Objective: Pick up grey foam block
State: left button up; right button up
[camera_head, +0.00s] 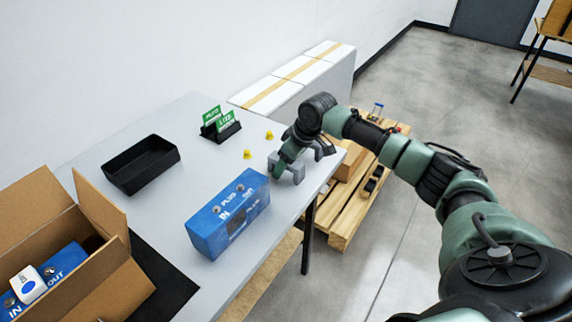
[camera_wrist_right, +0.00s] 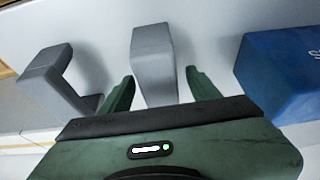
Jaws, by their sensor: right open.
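Two grey foam pieces stand at the right end of the table. One grey foam block (camera_wrist_right: 153,55) is upright in the middle of the right wrist view, between the fingers of my right gripper (camera_wrist_right: 160,88). It also shows partly behind the gripper in the head view (camera_head: 295,174). The other grey piece (camera_wrist_right: 48,72) has a bent shape and stands to the left in the wrist view. My right gripper is open, with one finger on each side of the middle block; gaps show, and I see no clear contact. My left gripper is out of view.
A blue box (camera_head: 228,214) stands close beside the grey block. Small yellow parts (camera_head: 247,154), a black holder with green cards (camera_head: 220,128) and a black tray (camera_head: 142,164) are on the table. An open carton (camera_head: 85,260) holds blue boxes. A wooden pallet (camera_head: 350,215) stands beyond the table edge.

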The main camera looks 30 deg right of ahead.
grip_shut()
